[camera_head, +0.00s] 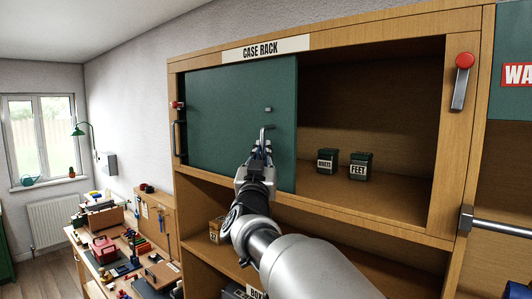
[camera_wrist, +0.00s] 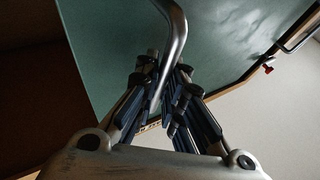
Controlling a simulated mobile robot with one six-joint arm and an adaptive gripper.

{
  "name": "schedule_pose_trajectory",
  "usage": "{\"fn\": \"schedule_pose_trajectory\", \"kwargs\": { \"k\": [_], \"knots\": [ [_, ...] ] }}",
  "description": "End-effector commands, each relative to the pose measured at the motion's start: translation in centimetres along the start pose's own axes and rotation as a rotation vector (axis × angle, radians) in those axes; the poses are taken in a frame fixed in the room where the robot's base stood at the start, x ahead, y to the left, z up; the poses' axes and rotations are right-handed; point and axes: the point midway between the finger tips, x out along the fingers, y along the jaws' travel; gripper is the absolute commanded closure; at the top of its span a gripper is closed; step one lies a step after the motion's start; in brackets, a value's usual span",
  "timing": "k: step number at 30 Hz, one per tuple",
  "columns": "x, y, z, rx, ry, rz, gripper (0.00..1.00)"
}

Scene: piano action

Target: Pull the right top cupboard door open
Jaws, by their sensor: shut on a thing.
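The top cupboard (camera_head: 335,60), labelled CASE RACK, has one dark green door panel (camera_head: 225,100) over its left part. Its right part stands open and shows the wooden inside. A bent grey metal handle (camera_head: 266,129) is on the panel toward its right edge. My gripper (camera_head: 261,153) is shut on this handle, in front of the panel. In the wrist view the handle rod (camera_wrist: 174,38) runs down between the fingers of my gripper (camera_wrist: 163,82), with the green panel (camera_wrist: 110,50) behind. The fingers hide the handle's lower part.
Two dark green boxes (camera_head: 360,167) stand on the open shelf. A red-topped lever (camera_head: 461,80) is on the right post, and a metal bar (camera_head: 500,228) sticks out below it. A dark handle (camera_head: 178,140) is at the left edge. A cluttered workbench (camera_head: 120,255) stands lower left.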

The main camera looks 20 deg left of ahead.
Motion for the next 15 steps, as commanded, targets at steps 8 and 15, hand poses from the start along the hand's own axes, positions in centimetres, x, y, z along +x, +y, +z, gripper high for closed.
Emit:
{"fn": "schedule_pose_trajectory", "kwargs": {
  "k": [8,15],
  "knots": [
    [-0.02,0.03,0.05,-0.001,0.000,0.001,0.90],
    [-0.02,0.05,0.04,-0.001,0.000,0.001,0.82]
  ]
}}
